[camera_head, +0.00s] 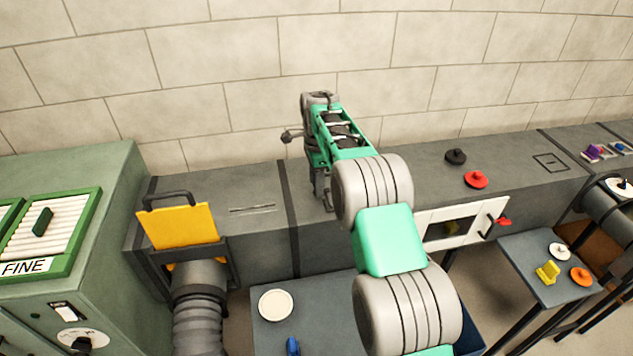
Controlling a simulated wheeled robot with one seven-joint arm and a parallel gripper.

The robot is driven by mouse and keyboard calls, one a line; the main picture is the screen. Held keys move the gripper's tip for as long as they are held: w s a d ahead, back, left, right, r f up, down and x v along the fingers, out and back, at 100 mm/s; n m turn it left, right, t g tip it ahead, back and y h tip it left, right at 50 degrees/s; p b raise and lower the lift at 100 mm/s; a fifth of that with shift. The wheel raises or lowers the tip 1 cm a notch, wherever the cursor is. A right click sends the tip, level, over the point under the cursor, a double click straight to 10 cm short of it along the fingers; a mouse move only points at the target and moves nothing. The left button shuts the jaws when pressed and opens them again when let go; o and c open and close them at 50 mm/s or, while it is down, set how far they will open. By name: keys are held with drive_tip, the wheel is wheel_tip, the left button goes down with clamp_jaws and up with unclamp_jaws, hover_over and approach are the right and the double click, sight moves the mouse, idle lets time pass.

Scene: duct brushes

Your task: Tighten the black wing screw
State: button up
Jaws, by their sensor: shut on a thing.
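The black wing screw (456,156) sits on top of the long grey duct (400,185), right of my arm. It looks like a dark disc with a raised wing. My gripper (327,203) points down close to the duct top, left of that screw and well apart from it. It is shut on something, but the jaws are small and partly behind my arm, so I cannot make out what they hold. Whether the screw is tight or loose does not show.
A red wing screw (476,180) sits near the black one. A white hatch (433,226) with a red knob is on the duct front. A yellow plate (180,226) stands at left. A side table (535,262) holds orange, white and yellow parts. The wall is close behind.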

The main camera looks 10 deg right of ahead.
drive_tip(key=o, duration=1.4)
wheel_tip(320, 180, up, 8)
drive_tip(key=shift+f+b, duration=0.1)
drive_tip(key=shift+b, duration=0.65)
